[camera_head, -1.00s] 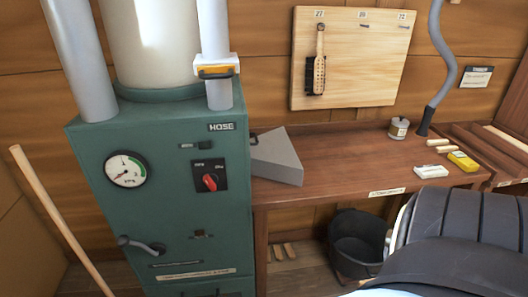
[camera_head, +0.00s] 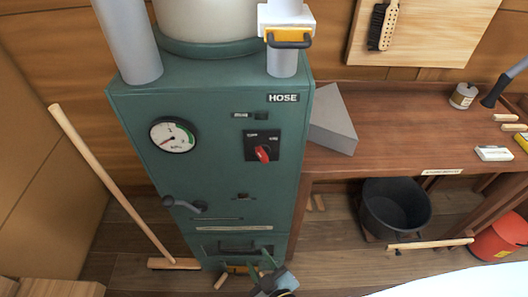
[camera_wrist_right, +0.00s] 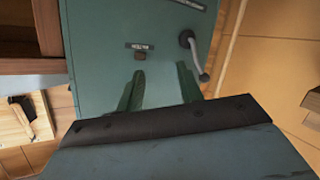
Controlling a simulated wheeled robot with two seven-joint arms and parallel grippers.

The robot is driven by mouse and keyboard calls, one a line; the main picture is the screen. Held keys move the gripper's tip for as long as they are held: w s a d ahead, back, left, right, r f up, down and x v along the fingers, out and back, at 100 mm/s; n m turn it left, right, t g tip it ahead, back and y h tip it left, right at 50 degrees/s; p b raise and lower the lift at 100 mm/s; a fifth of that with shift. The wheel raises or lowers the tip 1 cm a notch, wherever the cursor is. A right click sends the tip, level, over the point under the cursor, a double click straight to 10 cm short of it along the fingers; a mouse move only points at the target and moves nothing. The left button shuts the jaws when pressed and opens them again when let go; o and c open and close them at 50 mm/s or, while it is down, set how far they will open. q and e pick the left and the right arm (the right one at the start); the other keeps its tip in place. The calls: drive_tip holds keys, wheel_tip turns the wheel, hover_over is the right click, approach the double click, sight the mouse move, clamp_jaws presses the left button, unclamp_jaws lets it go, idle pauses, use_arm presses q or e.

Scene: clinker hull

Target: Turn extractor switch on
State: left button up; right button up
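The extractor is a tall green cabinet (camera_head: 225,205). On its front is a red rotary switch (camera_head: 263,153) on a black plate, its knob tilted, with small labels above it. My right gripper (camera_head: 262,263) is low in front of the cabinet, well below the switch; its arm comes in from the bottom edge. In the right wrist view its two green fingers (camera_wrist_right: 158,90) stand apart with nothing between them, facing the cabinet front (camera_wrist_right: 110,60). The red switch is not seen in the wrist view. My left gripper is not in view.
A round gauge (camera_head: 174,135) and a grey lever (camera_head: 184,205) are on the cabinet front; the lever also shows in the wrist view (camera_wrist_right: 193,52). A wooden workbench (camera_head: 400,125) stands right, with a black bucket (camera_head: 395,207) beneath. A broom (camera_head: 110,185) leans left. Space before the switch is clear.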

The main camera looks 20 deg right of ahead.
wheel_tip(320, 180, up, 14)
drive_tip(key=w+m+t+h+p, duration=0.2)
drive_tip(key=w+t+h, duration=0.1)
drive_tip(key=h, duration=0.1)
drive_tip(key=m+h, duration=0.2)
drive_tip(key=h, duration=0.2)
approach(263, 159)
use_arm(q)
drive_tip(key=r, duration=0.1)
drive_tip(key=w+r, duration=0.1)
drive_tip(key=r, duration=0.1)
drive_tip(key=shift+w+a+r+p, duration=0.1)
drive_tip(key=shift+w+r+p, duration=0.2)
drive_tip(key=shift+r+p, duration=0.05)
use_arm(e)
drive_tip(key=x, duration=0.8)
drive_tip(key=shift+w+r, duration=0.1)
drive_tip(key=shift+w, duration=0.2)
drive_tip(key=shift+c, duration=0.2)
clamp_jaws()
